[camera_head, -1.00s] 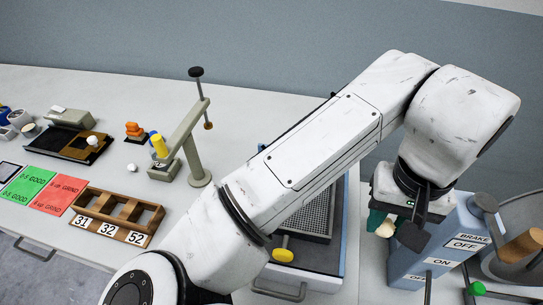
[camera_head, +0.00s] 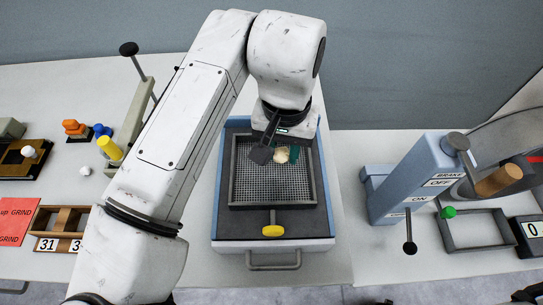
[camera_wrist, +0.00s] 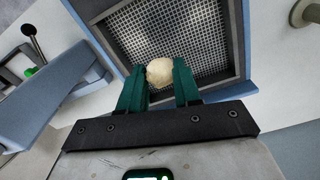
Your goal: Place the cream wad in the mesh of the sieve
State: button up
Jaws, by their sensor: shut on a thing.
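The cream wad (camera_head: 281,154) is a small pale lump held between the green fingertips of my gripper (camera_head: 282,155). In the wrist view the wad (camera_wrist: 159,71) sits between the two fingers of my gripper (camera_wrist: 160,78), which are shut on it. The sieve (camera_head: 234,190) has a dark square frame and a grey wire mesh (camera_head: 275,185). The wad is over the far part of the mesh; in the wrist view the mesh (camera_wrist: 185,30) shows behind it. I cannot tell how high the wad is above the mesh.
The sieve sits on a blue-sided unit (camera_head: 216,215) with a yellow knob (camera_head: 273,231) at its front. A blue brake box (camera_head: 415,180) with levers stands to the right. An orange-red card (camera_head: 14,224) and a wooden numbered rack (camera_head: 66,222) lie left.

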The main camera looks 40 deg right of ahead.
aim_at(272, 170)
jog(key=shift+w+a+f, duration=0.2)
jog(key=shift+w+f, duration=0.2)
jog(key=shift+f, duration=0.1)
jog(key=shift+w+a+f, duration=0.15)
jog(key=shift+w+f, duration=0.2)
jog(key=shift+f, duration=0.15)
jog(key=shift+w+a+f+p, duration=0.15)
jog(key=shift+f+p, duration=0.1)
jog(key=shift+f, duration=0.7)
jog(key=shift+w+d+f+p, duration=0.1)
jog(key=shift+f+p, duration=0.1)
jog(key=shift+f, duration=0.75)
jog(key=shift+f, duration=0.1)
jog(key=o, duration=1)
notch_tip(272, 170, up, 12)
jog(key=b, duration=0.1)
